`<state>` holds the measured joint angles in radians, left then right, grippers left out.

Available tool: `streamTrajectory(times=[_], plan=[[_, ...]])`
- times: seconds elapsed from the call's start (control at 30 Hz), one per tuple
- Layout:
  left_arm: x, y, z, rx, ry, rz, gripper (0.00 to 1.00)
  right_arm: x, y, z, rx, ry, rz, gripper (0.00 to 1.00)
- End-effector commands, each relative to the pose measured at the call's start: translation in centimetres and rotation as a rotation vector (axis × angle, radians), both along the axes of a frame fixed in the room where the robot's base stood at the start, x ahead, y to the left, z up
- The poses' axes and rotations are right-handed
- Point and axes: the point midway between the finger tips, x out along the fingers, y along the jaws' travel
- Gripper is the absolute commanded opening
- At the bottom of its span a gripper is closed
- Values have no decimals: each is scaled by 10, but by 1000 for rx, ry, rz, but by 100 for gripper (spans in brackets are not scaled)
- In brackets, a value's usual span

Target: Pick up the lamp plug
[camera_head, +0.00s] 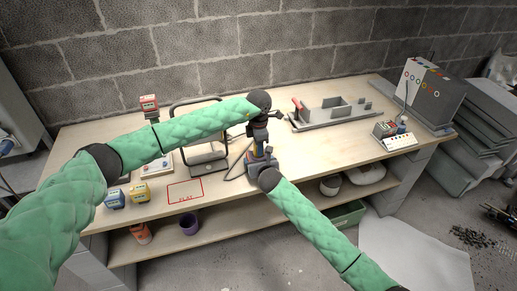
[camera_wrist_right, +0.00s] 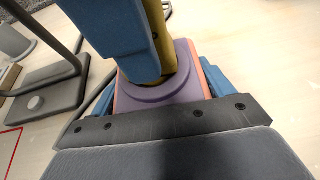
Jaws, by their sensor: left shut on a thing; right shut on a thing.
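In the head view my two grippers meet in the middle of the bench. My left gripper (camera_head: 258,136) comes from above and my right gripper (camera_head: 260,163) from below. In the right wrist view my left gripper's blue fingers (camera_wrist_right: 120,30) are shut on a yellow piece (camera_wrist_right: 153,68). I cannot tell whether these are one piece or two joined, nor which is the lamp plug; the fingers hide much.
A black-framed work lamp (camera_head: 208,160) stands left of the grippers, a dark cable near it. A red-outlined mark (camera_head: 185,192), small blue (camera_head: 114,199) and yellow (camera_head: 139,192) boxes, a grey tray (camera_head: 334,112) and a socket panel box (camera_head: 422,85) share the bench (camera_head: 310,155).

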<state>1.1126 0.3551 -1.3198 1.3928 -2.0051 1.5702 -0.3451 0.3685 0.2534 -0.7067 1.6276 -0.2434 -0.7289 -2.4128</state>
Motion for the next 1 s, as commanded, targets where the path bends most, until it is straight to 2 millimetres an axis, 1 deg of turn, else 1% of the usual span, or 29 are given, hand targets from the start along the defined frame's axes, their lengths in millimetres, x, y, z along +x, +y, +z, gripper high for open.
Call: streamTrajectory(times=[0.17, 0.27, 0.5, 0.7, 0.83, 1.0], plan=[[1, 0, 8, 0, -2, 1, 8, 0, 0, 0, 0, 0, 0, 50], [1, 0, 22, 0, -3, 0, 8, 0, 0, 0, 0, 1, 0, 50], [1, 0, 65, 0, -4, -1, 8, 0, 0, -1, 0, 1, 0, 50], [1, 1, 91, 0, -2, 1, 8, 0, 0, -1, 0, 1, 0, 50], [0, 0, 99, 0, -1, 0, 8, 0, 0, -1, 0, 1, 0, 50], [0, 0, 104, 0, -1, 0, 8, 0, 0, 0, 0, 0, 0, 50]])
